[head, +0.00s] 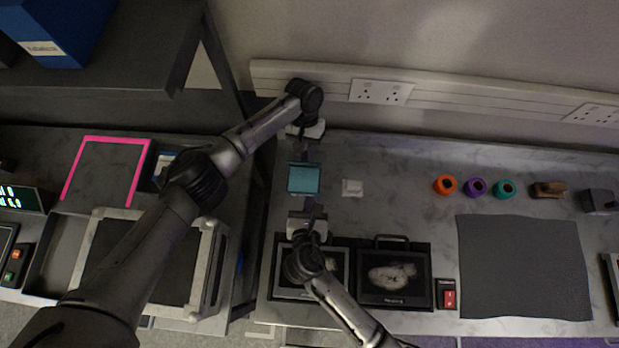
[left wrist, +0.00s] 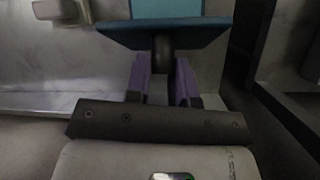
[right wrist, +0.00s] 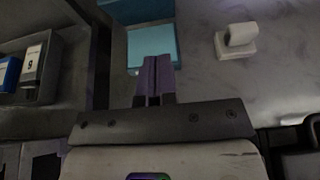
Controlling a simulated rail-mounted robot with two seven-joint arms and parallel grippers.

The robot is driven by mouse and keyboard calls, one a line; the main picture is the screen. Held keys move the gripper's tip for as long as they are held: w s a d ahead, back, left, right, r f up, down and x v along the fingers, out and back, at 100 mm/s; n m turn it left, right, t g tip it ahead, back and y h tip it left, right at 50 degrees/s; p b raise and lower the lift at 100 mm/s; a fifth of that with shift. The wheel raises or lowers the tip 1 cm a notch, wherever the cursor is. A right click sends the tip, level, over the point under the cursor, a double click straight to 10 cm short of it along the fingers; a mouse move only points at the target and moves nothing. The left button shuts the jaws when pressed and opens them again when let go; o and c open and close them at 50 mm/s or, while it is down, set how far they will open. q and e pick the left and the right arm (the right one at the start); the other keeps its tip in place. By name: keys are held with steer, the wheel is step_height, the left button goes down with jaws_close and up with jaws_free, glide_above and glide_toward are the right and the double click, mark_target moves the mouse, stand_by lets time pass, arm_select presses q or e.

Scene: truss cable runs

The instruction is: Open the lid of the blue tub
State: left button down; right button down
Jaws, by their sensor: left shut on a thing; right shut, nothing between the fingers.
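The blue tub (head: 303,179) is a small teal box on the grey bench, in the middle of the head view. My left gripper (head: 305,157) is at its far side. In the left wrist view the purple fingers (left wrist: 163,88) are shut on a dark round knob (left wrist: 163,56) joined to a teal panel (left wrist: 165,32), seemingly the lid. My right gripper (head: 308,204) is at the tub's near side, its fingers (right wrist: 154,75) shut and empty. In the right wrist view they point at a light teal face (right wrist: 151,42). I cannot tell how far the lid is open.
A small white block (head: 352,188) sits just right of the tub. Orange, purple and teal rings (head: 475,187) stand farther right, behind a grey mat (head: 523,266). A wall socket rail (head: 381,92) runs behind.

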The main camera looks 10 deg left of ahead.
steer(key=w, duration=0.5)
steer(key=w+f, duration=0.1)
steer(key=w, duration=0.1)
steer(key=shift+w+a, duration=0.2)
steer(key=shift+a, duration=0.05)
arm_select(q)
steer(key=shift+a+f, duration=0.2)
steer(key=shift+a, duration=0.1)
arm_select(e)
steer(key=shift+w+r, duration=0.3)
steer(key=shift+w, duration=0.25)
steer(key=shift+w, duration=0.1)
